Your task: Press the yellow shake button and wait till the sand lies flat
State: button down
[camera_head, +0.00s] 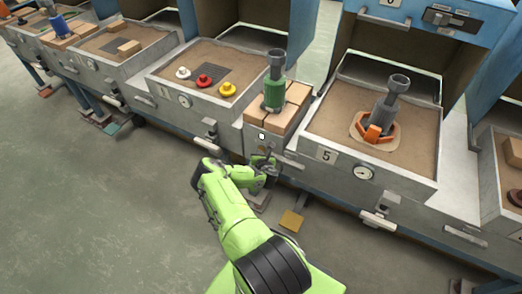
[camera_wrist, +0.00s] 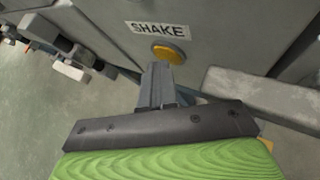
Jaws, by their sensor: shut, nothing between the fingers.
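The yellow shake button (camera_wrist: 168,54) is in the wrist view, set in a grey panel under a SHAKE label (camera_wrist: 158,29). My gripper (camera_wrist: 161,68) is shut and empty, with its fingertips just below and in front of the button; I cannot tell whether they touch it. In the head view my gripper (camera_head: 264,162) is low at the grey front between two sand bins, and the button cannot be made out there. Sand (camera_head: 335,110) fills the bin marked 5 and looks mostly level around an orange-and-grey piece (camera_head: 380,125). Sand (camera_head: 175,70) also fills the bin to its left.
Wooden blocks (camera_head: 257,106) with a green cylinder (camera_head: 274,92) stand above the panel. A gauge (camera_head: 363,173) and handles (camera_head: 378,220) stick out from the fronts. A yellow pedal-like plate (camera_head: 291,220) lies low by the floor. The floor (camera_head: 100,200) at left is clear.

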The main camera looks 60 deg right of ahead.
jog(key=shift+s+a, duration=0.1)
jog(key=shift+a, duration=0.7)
jog(key=shift+a, duration=0.1)
jog(key=shift+s+a+b, duration=0.2)
jog(key=shift+a+b, duration=0.1)
jog(key=shift+a, duration=2.1)
